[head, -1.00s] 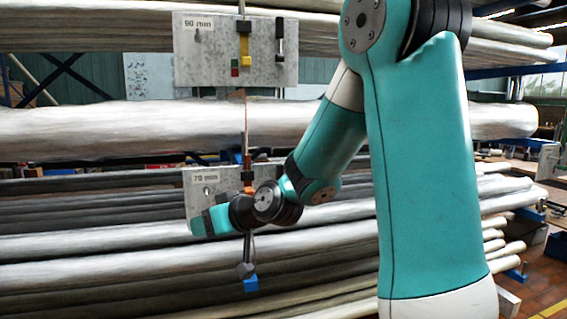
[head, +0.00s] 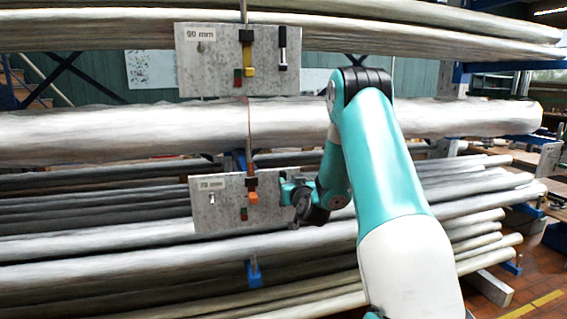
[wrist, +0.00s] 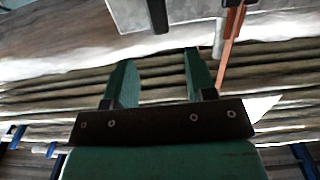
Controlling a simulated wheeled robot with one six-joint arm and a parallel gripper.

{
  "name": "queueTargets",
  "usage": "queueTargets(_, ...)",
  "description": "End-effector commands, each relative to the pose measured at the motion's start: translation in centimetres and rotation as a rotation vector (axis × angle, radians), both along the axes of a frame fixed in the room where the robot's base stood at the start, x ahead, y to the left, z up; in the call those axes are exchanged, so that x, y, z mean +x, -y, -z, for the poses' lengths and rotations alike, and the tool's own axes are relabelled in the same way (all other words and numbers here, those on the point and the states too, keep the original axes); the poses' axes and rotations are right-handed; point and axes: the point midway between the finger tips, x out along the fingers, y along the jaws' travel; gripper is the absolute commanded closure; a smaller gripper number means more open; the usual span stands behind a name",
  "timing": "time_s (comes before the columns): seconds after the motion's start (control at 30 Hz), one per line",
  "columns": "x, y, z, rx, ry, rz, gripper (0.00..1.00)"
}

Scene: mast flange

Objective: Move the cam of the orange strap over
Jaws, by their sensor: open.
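The orange strap (head: 251,178) runs down the front of the lower grey plate (head: 220,212). An orange block, which looks like its cam (head: 252,197), sits at its lower end on the plate. My gripper (head: 290,194) is at the right edge of this plate, to the right of the cam, and hides part of that edge. In the wrist view my gripper (wrist: 160,65) is open, with two green fingers apart and nothing seen between them. The orange strap (wrist: 231,45) passes right of the fingers there. A dark bar (wrist: 157,14) shows beyond the fingertips, against the plate.
An upper plate marked 90 mm (head: 208,72) carries a yellow strap (head: 247,55) and a black handle (head: 283,48). Long wrapped pipes (head: 110,135) fill the rack behind and beside the plates. A blue bracket (head: 254,273) is below the lower plate.

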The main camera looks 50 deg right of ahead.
Motion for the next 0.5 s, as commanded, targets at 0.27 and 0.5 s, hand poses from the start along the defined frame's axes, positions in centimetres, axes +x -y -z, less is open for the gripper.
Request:
queueTargets(0.27,4.8,2.8,-0.6,-0.002,-0.001,-0.002,0.49)
queueTargets(0.5,7.0,4.3,-0.1,0.000,0.000,-0.001,0.49)
